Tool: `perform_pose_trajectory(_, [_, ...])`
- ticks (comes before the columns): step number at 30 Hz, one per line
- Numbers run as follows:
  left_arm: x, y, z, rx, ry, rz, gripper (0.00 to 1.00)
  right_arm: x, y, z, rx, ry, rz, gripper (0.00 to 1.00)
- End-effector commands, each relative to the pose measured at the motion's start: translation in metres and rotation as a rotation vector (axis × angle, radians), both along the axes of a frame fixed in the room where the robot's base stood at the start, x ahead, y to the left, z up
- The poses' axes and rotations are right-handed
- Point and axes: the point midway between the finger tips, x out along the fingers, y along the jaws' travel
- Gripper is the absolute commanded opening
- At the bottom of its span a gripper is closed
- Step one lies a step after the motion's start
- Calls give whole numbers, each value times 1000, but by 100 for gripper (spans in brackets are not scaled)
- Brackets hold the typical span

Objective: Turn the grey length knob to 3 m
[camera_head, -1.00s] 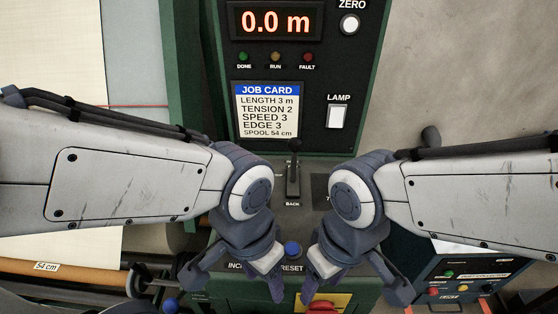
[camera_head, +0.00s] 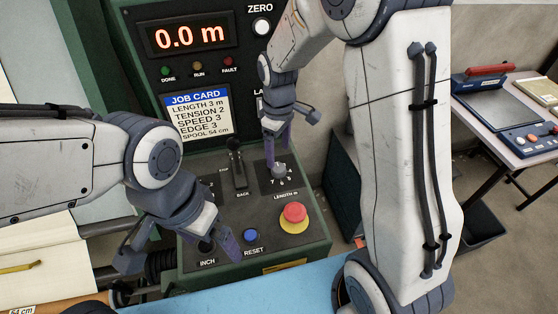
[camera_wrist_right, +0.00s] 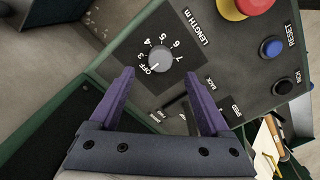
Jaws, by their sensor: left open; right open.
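The grey length knob (camera_head: 279,170) sits on the console's sloped panel, above the LENGTH m label. In the right wrist view the knob (camera_wrist_right: 160,59) shows whole, ringed by OFF and numbers 3 to 7; its mark seems to point towards OFF, though it is small. My right gripper (camera_head: 273,150) is open just above the knob; in the wrist view its purple fingers (camera_wrist_right: 159,76) are spread to either side, short of the knob and not touching it. My left gripper (camera_head: 225,240) is open over the panel's front left, near the INCH and RESET buttons.
A red emergency button (camera_head: 293,216) stands up just in front of the knob. A black lever (camera_head: 236,165) is left of it and a blue RESET button (camera_head: 251,237) further forward. The job card (camera_head: 197,115) reads LENGTH 3 m; the display (camera_head: 189,36) reads 0.0 m.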

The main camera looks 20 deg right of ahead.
Motion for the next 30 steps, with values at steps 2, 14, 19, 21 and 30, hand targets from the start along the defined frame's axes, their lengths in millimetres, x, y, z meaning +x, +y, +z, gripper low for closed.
perform_pose_trajectory(2, [0,0,4,0,0,0,100,-2,-1,-16,-1,6,-2,81])
perform_pose_trajectory(14, [0,0,10,0,0,1,100,-1,-1,-61,0,1,-3,81])
perform_pose_trajectory(19, [0,0,10,0,0,1,100,-1,-1,-63,1,-1,-3,81])
perform_pose_trajectory(21, [0,0,10,0,0,1,100,-1,-1,-62,1,-1,-3,81])
perform_pose_trajectory(30, [0,0,10,0,0,1,100,-1,-1,-62,1,-1,-3,0])
